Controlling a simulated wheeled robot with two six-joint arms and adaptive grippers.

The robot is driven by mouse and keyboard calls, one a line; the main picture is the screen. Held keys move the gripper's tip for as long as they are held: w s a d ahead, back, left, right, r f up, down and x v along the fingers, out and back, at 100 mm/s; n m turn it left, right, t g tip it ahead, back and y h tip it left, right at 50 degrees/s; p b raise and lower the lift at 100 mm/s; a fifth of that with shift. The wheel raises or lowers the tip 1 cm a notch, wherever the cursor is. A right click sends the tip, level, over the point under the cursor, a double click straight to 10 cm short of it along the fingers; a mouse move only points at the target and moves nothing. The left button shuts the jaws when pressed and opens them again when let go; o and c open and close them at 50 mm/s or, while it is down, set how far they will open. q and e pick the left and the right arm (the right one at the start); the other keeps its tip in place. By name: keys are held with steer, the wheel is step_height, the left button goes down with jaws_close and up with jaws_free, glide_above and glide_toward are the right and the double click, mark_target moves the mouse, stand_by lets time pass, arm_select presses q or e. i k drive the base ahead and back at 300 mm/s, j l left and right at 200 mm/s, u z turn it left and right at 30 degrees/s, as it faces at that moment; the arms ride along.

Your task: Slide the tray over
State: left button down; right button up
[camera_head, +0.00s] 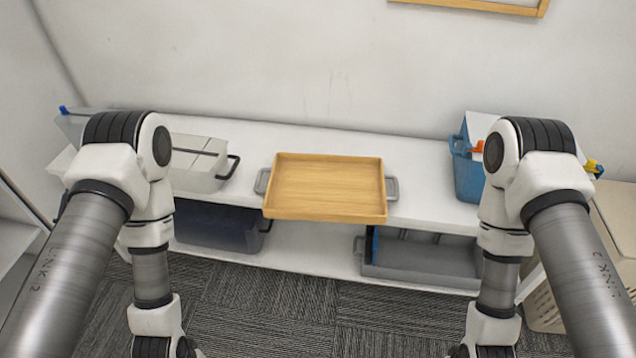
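A light wooden tray (326,187) with a raised rim and a grey handle at each short end rests on the white shelf top, a little right of the picture's middle. Its front edge reaches to or past the shelf's front edge. My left arm hangs down at the left and my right arm hangs down at the right, both apart from the tray. Both grippers are at or beyond the bottom edge of the picture, and their fingers do not show clearly. Nothing touches the tray.
The white shelf (420,170) runs along the wall. A dark bin (220,228) and a grey bin (424,262) sit on the lower level. Carpet (270,310) lies clear in front.

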mark_target(335, 188)
steer(key=i+l+u, duration=0.25)
steer(key=u, duration=0.2)
steer(key=i+l+u, duration=0.25)
steer(key=u, duration=0.15)
steer(key=l, duration=0.1)
